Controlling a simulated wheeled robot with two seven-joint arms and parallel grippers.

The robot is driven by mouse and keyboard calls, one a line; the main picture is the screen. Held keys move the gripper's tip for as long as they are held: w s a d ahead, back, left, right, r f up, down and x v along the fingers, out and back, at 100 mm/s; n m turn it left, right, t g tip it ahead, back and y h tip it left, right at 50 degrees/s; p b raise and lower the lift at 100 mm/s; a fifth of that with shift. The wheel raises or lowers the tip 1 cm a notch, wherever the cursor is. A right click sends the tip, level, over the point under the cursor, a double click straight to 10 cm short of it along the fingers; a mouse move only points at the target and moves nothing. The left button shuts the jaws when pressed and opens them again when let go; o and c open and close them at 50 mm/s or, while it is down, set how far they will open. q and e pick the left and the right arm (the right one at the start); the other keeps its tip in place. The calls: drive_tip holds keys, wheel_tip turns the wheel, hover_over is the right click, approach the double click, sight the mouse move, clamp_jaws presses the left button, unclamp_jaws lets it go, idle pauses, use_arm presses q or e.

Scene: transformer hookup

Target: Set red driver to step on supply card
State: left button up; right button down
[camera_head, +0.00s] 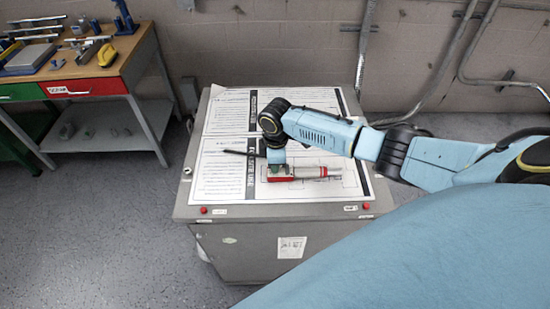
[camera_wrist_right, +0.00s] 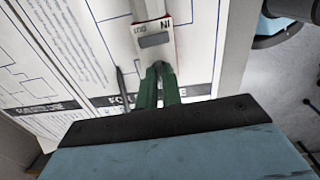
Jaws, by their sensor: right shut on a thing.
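The red driver (camera_head: 305,172), red and pale grey, lies across a printed sheet on the grey cabinet. Its near end shows in the right wrist view (camera_wrist_right: 153,40), with a grey window and the letters IN and OUT. My right gripper (camera_head: 276,165) reaches down at the driver's left part. Its green fingers (camera_wrist_right: 158,70) are closed together at that end; the exact contact is partly hidden. Two printed cards with diagrams lie on the cabinet, a front one (camera_head: 222,178) and a back one (camera_head: 228,112). I cannot read which is the supply card. My left gripper is out of view.
A thin dark rod (camera_head: 240,153) lies on the cards beside my gripper. Red buttons (camera_head: 366,205) sit at the front edge of the grey cabinet (camera_head: 240,213). A workbench (camera_head: 135,50) with tools stands at the back left. Conduits run along the wall.

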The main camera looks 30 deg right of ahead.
drive_tip(key=shift+m, duration=0.3)
drive_tip(key=c, duration=1.6)
unclamp_jaws()
drive_tip(key=shift+o, duration=0.2)
wheel_tip(320, 180, up, 13)
drive_tip(key=shift+s+r+p, duration=0.2)
drive_tip(key=shift+s+p, duration=0.05)
drive_tip(key=shift+p, duration=0.05)
drive_tip(key=shift+a, duration=0.1)
